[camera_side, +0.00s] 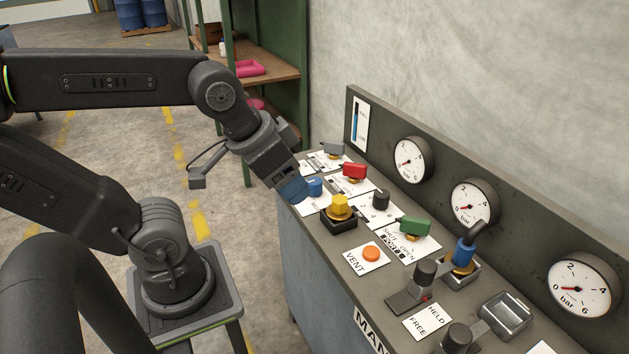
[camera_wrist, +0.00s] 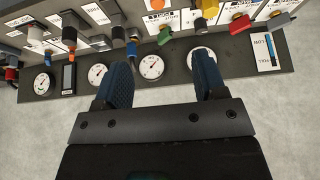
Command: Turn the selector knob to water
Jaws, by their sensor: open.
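My gripper (camera_side: 293,189) is above the far left end of the control panel in the side view, its blue fingertips pointing down. In the wrist view the gripper (camera_wrist: 163,75) has its two blue fingers wide apart with nothing between them. A small blue knob (camera_side: 315,187) shows just right of the fingertips; whether they touch cannot be told. A black knob (camera_side: 380,200) stands on a white numbered plate, and a yellow knob (camera_side: 340,208) sits on a black base. No "water" marking is legible, so I cannot tell which is the selector knob.
Red (camera_side: 355,171), green (camera_side: 414,227) and grey (camera_side: 333,149) handles crowd the panel. An orange vent button (camera_side: 371,253) and a blue-collared lever (camera_side: 466,248) are nearer. Several gauges line the upright back panel (camera_side: 439,177).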

